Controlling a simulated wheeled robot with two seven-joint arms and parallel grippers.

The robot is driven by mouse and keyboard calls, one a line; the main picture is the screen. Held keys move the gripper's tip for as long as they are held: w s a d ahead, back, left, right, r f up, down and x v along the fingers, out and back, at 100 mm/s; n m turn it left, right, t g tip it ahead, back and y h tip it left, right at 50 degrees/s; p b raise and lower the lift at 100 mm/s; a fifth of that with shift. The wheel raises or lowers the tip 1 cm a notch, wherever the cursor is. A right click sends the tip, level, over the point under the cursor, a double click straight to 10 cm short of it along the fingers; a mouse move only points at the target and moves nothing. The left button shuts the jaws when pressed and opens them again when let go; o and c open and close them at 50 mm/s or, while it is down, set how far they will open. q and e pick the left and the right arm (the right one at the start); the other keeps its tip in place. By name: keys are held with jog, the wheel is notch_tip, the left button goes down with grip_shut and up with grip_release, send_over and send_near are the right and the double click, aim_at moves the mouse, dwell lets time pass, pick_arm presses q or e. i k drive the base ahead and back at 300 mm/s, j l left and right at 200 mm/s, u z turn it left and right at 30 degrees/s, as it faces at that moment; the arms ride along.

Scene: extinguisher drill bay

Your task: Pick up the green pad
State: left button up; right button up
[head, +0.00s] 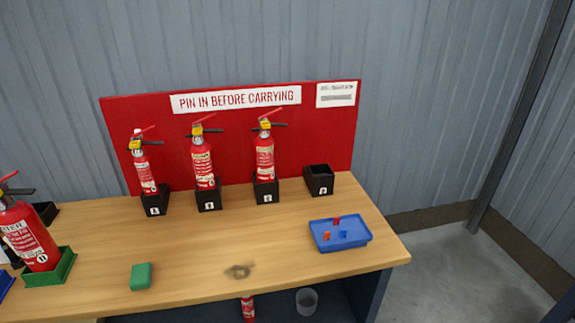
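The green pad (141,276) is a small rounded block lying flat on the wooden table (200,257), near its front edge. It sits right of the green tray that holds an extinguisher, and nothing touches it. Neither of my grippers is in the head view.
Three red extinguishers (203,165) stand in black holders at the back, beside an empty black holder (319,180). A larger extinguisher (27,235) stands in a green tray (62,268) at left. A blue tray (364,234) with small coloured pieces lies at right. The table's middle is clear.

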aim_at(141, 278)
jog(key=u, duration=1.2)
